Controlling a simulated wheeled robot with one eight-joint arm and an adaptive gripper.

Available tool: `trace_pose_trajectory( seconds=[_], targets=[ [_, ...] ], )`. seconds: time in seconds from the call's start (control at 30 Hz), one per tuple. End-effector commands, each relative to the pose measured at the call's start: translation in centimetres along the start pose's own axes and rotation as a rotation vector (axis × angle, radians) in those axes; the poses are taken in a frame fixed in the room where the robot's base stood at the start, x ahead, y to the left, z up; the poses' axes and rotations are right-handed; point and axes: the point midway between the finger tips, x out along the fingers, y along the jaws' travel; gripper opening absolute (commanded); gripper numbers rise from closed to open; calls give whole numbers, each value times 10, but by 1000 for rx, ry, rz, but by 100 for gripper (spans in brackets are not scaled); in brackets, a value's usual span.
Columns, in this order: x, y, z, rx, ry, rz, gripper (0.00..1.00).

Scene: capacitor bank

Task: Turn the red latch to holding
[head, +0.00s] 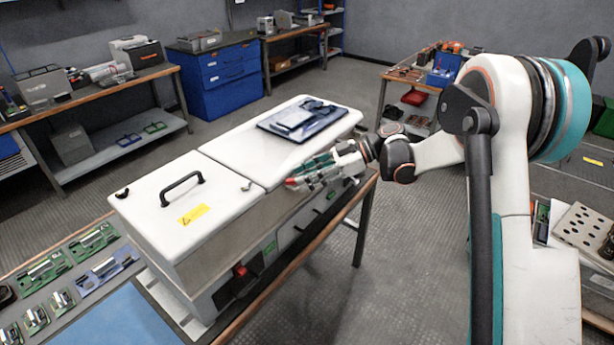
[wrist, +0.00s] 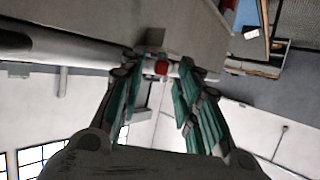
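The white capacitor bank cabinet (head: 165,213) stands on a bench in the head view. My gripper (head: 297,181) with teal fingers is beside the cabinet's long right side, near its upper edge. In the wrist view the fingers of my gripper (wrist: 161,66) are spread apart. A small red part (wrist: 162,68) shows between the fingertips, with gaps visible on both sides; red (head: 291,183) also shows at the fingertips in the head view. I cannot tell whether this is the latch. Another red piece (head: 240,270) sits on a black mount low on the cabinet's near right side.
A black handle (head: 182,189) and a yellow label (head: 194,214) are on the near lid. A dark tablet-like item (head: 306,117) lies on the far lid. Circuit boards (head: 104,272) lie on the bench at left. The floor (head: 372,258) right of the cabinet is open.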

Motion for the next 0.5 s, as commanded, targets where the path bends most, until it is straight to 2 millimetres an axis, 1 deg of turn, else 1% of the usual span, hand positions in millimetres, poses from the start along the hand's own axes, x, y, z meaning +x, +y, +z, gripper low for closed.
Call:
trace_pose_trajectory(
  seconds=[0.07, 0.17, 0.27, 0.5],
  targets=[
    [-3, 0, 0, 0, 0, 1, 31],
    [-13, 1, 0, 1, 0, 2, 31],
    [-30, 0, 0, 2, 0, 3, 31],
    [-80, 1, 0, 1, -1, 3, 31]
  ],
)
